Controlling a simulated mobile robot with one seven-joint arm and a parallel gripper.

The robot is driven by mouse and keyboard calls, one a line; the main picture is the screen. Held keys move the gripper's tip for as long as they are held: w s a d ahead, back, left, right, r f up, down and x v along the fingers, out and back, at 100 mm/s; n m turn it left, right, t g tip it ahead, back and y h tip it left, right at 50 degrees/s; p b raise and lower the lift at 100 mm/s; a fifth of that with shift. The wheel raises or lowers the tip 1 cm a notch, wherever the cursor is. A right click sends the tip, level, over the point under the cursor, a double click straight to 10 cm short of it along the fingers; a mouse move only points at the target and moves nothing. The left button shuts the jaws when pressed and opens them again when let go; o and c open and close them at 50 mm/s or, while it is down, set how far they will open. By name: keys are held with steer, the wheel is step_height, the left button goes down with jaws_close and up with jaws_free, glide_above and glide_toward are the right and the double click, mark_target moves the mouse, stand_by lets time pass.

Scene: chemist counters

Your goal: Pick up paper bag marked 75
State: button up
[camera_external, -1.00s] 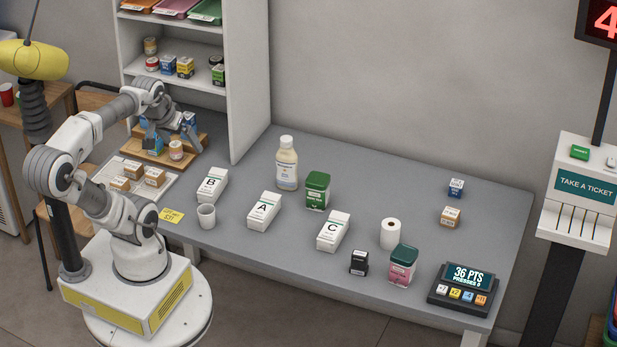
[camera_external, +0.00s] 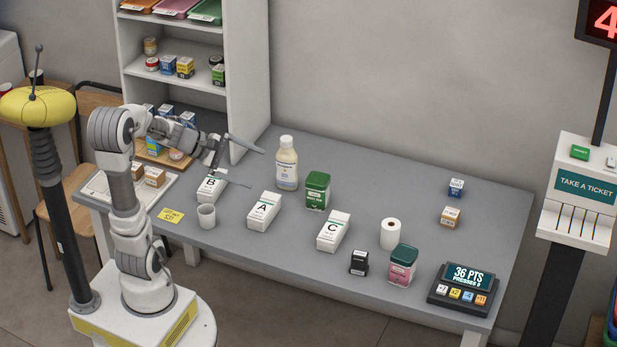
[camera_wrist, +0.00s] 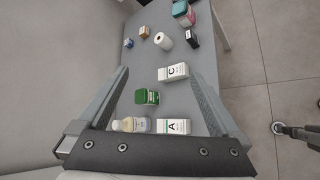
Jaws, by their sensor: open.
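I see no paper bag marked 75 in either view. My gripper (camera_external: 256,169) is open and empty, with its fingers spread above the left part of the counter, near the box marked B (camera_external: 211,187) and the white-capped bottle (camera_external: 287,168). In the wrist view my gripper (camera_wrist: 157,72) frames the counter between its fingers. The green tin (camera_wrist: 146,97), the box marked C (camera_wrist: 173,72) and the box marked A (camera_wrist: 174,127) show between or near the fingers, with nothing held.
A white shelf unit (camera_external: 248,80) stands behind left. The counter's back middle is clear.

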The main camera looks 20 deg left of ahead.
steer(key=w+a+f+n+t+b, duration=0.4)
steer(key=w+a+f+n, duration=0.1)
steer(key=w+f+n, duration=0.35)
steer(key=n+t+y+b, duration=0.4)
steer(key=n+y+b, duration=0.3)
steer(key=n+y, duration=0.6)
glide_toward(211, 183)
steer(key=shift+w+a+n+h, duration=0.45)
steer(key=shift+w+n+h, duration=0.4)
steer(key=shift+h, duration=0.25)
steer(key=shift+a+f+g, duration=0.25)
steer(key=shift+g, duration=0.05)
steer(key=shift+b+x, duration=0.55)
steer(key=shift+x, duration=3.05)
steer(key=shift+r, duration=0.15)
steer(key=shift+a, duration=0.1)
steer(key=c, duration=1.4)
steer(key=shift+c, duration=0.4)
steer(key=shift+r, duration=0.15)
